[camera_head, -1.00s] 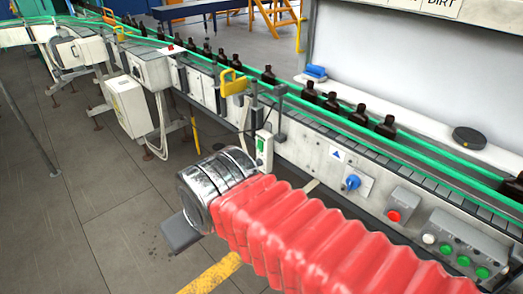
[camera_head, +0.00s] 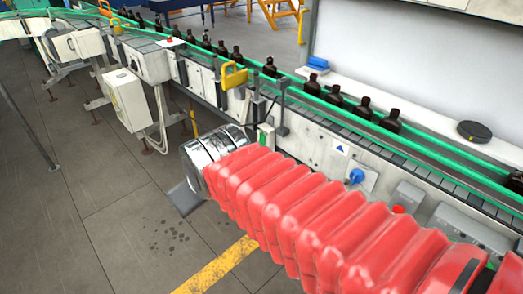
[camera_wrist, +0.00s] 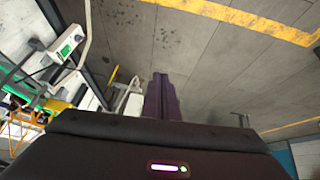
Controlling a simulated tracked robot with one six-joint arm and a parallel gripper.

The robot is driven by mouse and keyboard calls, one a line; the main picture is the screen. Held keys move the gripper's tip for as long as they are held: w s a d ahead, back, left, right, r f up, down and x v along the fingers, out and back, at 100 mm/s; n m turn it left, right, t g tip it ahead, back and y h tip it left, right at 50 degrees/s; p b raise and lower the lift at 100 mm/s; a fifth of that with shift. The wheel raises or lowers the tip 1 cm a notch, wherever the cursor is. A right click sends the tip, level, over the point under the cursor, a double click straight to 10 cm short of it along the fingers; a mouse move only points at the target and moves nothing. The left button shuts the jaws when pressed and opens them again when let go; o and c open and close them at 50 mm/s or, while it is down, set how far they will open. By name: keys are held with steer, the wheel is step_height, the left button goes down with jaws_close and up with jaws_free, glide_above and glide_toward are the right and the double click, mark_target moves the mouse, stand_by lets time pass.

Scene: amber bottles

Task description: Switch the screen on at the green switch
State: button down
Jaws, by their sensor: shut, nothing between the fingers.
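The green switch (camera_head: 262,140) sits on a small white box on the near side of the conveyor, just beyond my arm's silver wrist. It also shows in the wrist view (camera_wrist: 66,49) at the upper left, off to the side of my fingers. The screen (camera_head: 400,58) is a plain pale panel behind the conveyor. My gripper (camera_head: 184,198) hangs over the floor, left of the switch and apart from it. In the wrist view my gripper's fingers (camera_wrist: 164,88) are together and empty, pointing at the floor.
Dark amber bottles (camera_head: 335,97) stand in a row on the conveyor between green rails (camera_head: 430,150). A yellow bracket (camera_head: 234,76) and a dark post stand near the switch. A blue knob (camera_head: 356,176) is on the conveyor's front.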

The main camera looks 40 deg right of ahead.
mark_target(262, 140)
steer(key=w+d+f+n+t+h, duration=0.2)
steer(key=w+d+f+n, duration=0.15)
steer(key=w+d, duration=0.7)
steer(key=w+d+f+n+t+h, duration=0.1)
steer(key=w+d+f+n+t, duration=0.3)
steer(key=w+d, duration=0.65)
steer(key=w+d+f+n+t, duration=0.1)
steer(key=d+f+n, duration=0.2)
steer(key=d+f, duration=0.7)
steer(key=s+d+f+n+t, duration=0.3)
steer(key=s+d+f, duration=0.1)
steer(key=f, duration=0.4)
steer(key=shift+s+d+f+t, duration=0.3)
steer(key=shift+s+f, duration=0.05)
steer(key=shift+s, duration=0.35)
steer(key=w+d, duration=0.6)
steer(key=w, duration=0.4)
steer(key=shift+f, duration=0.4)
